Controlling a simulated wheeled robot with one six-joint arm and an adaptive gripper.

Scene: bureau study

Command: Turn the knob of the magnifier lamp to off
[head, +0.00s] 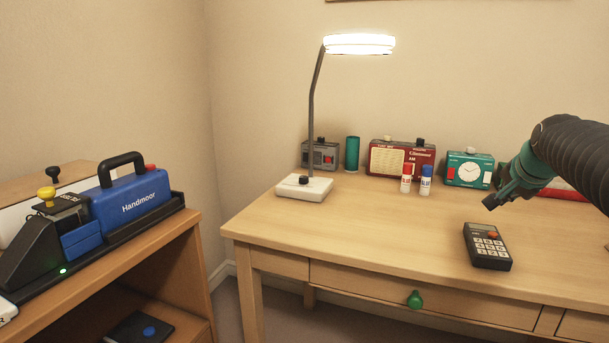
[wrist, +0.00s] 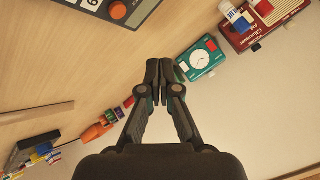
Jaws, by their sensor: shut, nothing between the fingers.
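The magnifier lamp stands at the back left of the desk in the head view, with a lit ring head (head: 359,44), a thin grey stem and a white base (head: 316,191). Its dark knob (head: 303,180) sits on top of the base; its setting is too small to read. My gripper (head: 490,204) is at the right over the desk, above and beside the black calculator, far from the lamp. In the wrist view my gripper (wrist: 160,72) is shut and empty, its fingertips together. The lamp is not in the wrist view.
A red radio (head: 388,160), a teal clock (head: 469,170), a grey box (head: 320,155), a green cylinder (head: 352,154) and two small bottles (head: 426,180) line the desk's back. A calculator (head: 487,246) lies at right. The desk's middle is clear. A shelf with a blue machine (head: 128,205) stands left.

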